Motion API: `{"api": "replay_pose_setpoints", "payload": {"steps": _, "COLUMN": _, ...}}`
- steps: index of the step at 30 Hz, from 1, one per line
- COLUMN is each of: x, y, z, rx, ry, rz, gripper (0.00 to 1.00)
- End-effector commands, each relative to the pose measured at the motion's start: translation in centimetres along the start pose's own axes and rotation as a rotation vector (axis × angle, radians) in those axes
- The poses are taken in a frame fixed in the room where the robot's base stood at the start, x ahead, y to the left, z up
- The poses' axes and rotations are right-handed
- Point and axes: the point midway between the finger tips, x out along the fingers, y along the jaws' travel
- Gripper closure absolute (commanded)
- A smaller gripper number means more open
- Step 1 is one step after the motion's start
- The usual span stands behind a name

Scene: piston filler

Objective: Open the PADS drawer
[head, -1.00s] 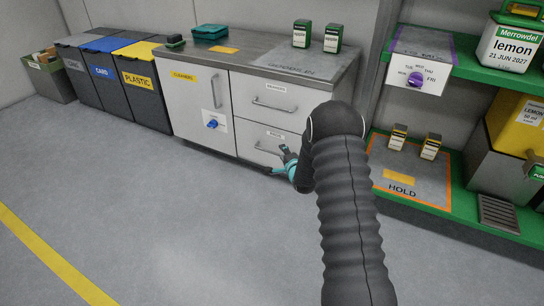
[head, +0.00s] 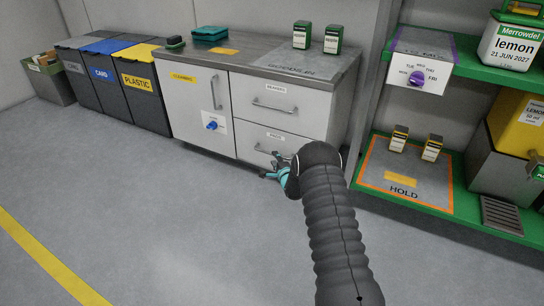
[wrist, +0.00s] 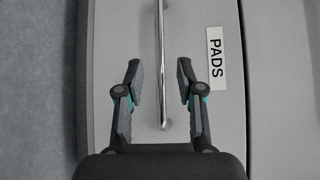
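The PADS drawer (head: 258,146) is the lower drawer of the grey cabinet, and it looks closed. Its label (wrist: 215,64) reads PADS in the wrist view. Its metal bar handle (wrist: 161,60) runs between my two fingers in the wrist view, with a finger on each side and a gap to both. My gripper (wrist: 158,75) is open and empty, in front of the drawer. In the head view my gripper (head: 277,168) is at the right part of the handle, which it partly hides.
Above is another drawer (head: 285,96) with its own handle. A green shelf (head: 462,205) with a HOLD mat stands to the right. The floor in front is clear.

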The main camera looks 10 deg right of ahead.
Motion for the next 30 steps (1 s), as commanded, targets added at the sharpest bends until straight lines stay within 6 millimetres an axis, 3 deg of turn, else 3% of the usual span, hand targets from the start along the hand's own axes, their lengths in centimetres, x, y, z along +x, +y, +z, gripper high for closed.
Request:
{"api": "replay_pose_setpoints", "payload": {"steps": 10, "x": 4.2, "y": 0.1, "z": 0.1, "rx": 0.000, "ry": -0.001, "rz": -0.001, "gripper": 0.63}}
{"api": "replay_pose_setpoints", "payload": {"steps": 24, "x": 5.0, "y": 0.0, "z": 0.0, "rx": -0.001, "ry": 0.000, "rz": 0.001, "gripper": 0.63}}
{"api": "replay_pose_setpoints", "payload": {"steps": 28, "x": 5.0, "y": 0.0, "z": 0.0, "rx": -0.001, "ry": 0.000, "rz": 0.001, "gripper": 0.95}}
{"api": "replay_pose_setpoints", "payload": {"steps": 30, "x": 5.0, "y": 0.0, "z": 0.0, "rx": -0.001, "ry": 0.000, "rz": 0.001, "gripper": 1.00}}
